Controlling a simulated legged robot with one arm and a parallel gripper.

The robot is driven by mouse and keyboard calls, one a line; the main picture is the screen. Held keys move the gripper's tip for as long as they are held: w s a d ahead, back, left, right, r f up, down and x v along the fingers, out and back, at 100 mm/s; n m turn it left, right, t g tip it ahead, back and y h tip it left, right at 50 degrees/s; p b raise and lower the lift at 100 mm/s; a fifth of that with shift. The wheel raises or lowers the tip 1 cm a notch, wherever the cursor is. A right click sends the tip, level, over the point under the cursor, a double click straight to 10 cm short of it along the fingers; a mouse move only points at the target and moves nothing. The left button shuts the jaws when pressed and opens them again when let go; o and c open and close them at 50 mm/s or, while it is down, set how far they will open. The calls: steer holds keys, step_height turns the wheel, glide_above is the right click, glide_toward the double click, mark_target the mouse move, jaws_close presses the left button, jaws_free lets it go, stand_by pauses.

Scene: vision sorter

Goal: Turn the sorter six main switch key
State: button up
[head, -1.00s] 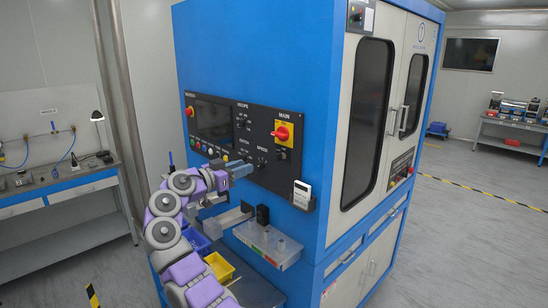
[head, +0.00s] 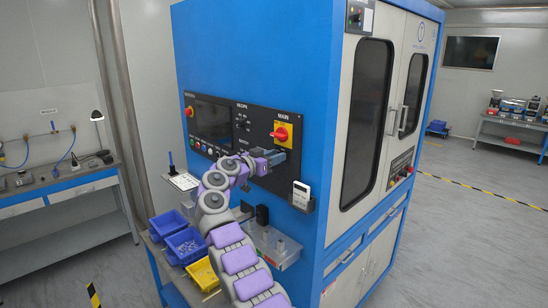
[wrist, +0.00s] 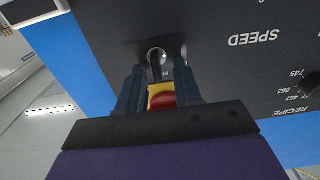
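The sorter's control panel (head: 256,133) is black, on the blue cabinet (head: 255,55). Its main switch (head: 281,132) is a red knob on a yellow plate, under the word MAIN. My gripper (head: 279,156) is at the panel just below that switch and hides what is behind it. In the wrist view, upside down, a small round silver lock with a dark key (wrist: 156,58) shows between my fingertips (wrist: 160,75). The fingers stand apart on either side of it; contact cannot be told. The red and yellow main switch (wrist: 161,97) shows through the gap, partly hidden.
A white handheld device (head: 301,194) hangs at the cabinet corner, right of my gripper. A clear tray (head: 270,248) juts out below the panel. Blue bins (head: 186,246) and a yellow bin (head: 203,274) stand left of my arm. Open floor lies right of the cabinet.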

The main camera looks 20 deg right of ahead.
steer(key=shift+c, duration=0.4)
jaws_close()
steer(key=shift+a+r+n, duration=0.1)
steer(key=shift+r+n, duration=0.05)
steer(key=shift+n, duration=0.25)
steer(key=shift+w+a+f+n+p, duration=0.1)
steer(key=shift+w+f+n+p, duration=0.1)
steer(key=shift+n+p, duration=2.15)
steer(key=shift+w+a+f+n+p, duration=0.2)
steer(key=shift+n+p, duration=1)
steer(key=shift+n, duration=2.2)
steer(key=shift+w+d+f+n+p, duration=0.15)
steer(key=shift+f+n+p, duration=0.1)
steer(key=shift+n+p, duration=2.1)
steer(key=shift+a+n+b, duration=0.1)
steer(key=shift+n+b, duration=0.35)
steer(key=shift+n, duration=0.15)
steer(key=shift+f, duration=0.1)
